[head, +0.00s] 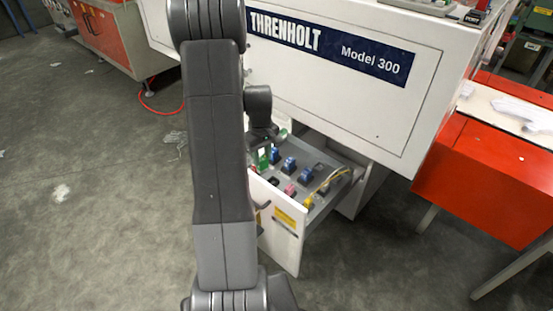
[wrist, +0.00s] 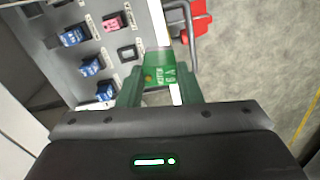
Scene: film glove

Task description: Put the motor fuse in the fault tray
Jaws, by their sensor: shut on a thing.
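My gripper (wrist: 160,88) has green fingers and is shut on a small green fuse (wrist: 166,73) with pale lettering; I take it for the motor fuse. It is held over the front edge of the open drawer, beside the drawer's bar handle (wrist: 190,38). In the head view green shows at the drawer's left (head: 264,157), partly behind my arm. A red object (wrist: 203,22) lies beyond the handle in the wrist view; I cannot tell whether it is the fault tray.
A red bench (head: 490,180) is at right. The floor at left is mostly clear.

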